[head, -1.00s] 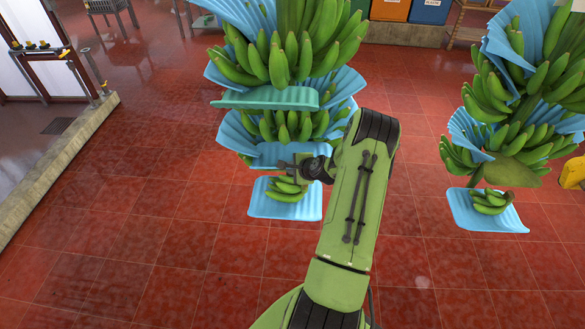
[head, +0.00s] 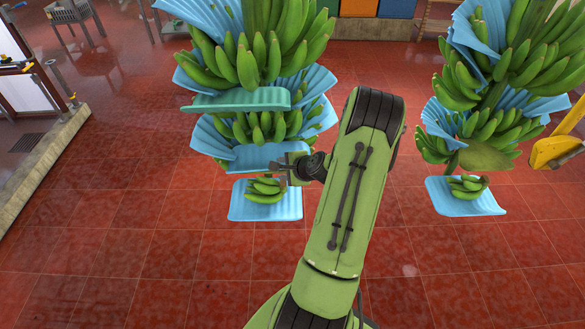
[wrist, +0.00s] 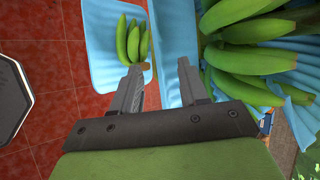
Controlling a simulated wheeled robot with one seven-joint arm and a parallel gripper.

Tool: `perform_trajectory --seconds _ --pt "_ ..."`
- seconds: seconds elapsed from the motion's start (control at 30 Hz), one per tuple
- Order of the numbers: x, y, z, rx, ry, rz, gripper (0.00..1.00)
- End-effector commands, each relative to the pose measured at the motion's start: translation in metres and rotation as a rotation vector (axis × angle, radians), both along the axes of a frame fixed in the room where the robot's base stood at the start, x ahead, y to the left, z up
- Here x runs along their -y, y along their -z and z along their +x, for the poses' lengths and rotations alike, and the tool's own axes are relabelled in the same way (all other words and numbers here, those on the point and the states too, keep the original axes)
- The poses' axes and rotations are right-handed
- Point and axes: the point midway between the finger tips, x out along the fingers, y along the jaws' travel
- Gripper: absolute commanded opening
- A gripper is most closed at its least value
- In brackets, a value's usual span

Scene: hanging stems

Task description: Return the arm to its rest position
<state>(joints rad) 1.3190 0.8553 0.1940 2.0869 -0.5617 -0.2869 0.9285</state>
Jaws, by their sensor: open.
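My green arm reaches up the middle of the head view. My gripper (head: 284,166) is at its end, beside the lower part of the left hanging banana stem (head: 262,50). In the wrist view my gripper (wrist: 158,80) has its two fingers apart with nothing between them. Past the left finger, a small banana hand (wrist: 133,42) shows against a light-blue sheet (wrist: 104,70). A larger banana hand (wrist: 245,62) is close on the right. In the head view the small hand (head: 264,190) is just below my gripper; I cannot tell whether they touch.
Blue sheets and a teal pad (head: 238,100) sit between the tiers of the left stem. A second stem (head: 490,90) hangs at the right, with a yellow object (head: 553,150) beside it. A low kerb (head: 45,165) runs along the left. Red tiled floor (head: 150,240) is clear.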

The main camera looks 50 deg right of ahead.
Motion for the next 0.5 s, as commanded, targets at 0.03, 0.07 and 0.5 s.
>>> perform_trajectory --seconds 0.03,0.07,0.5 --pt "-0.002 -0.010 -0.011 0.001 0.004 -0.003 0.44" --pt "-0.003 -0.015 -0.017 0.000 0.003 -0.002 0.44" --pt "-0.013 -0.044 -0.049 0.001 0.000 0.000 0.44"
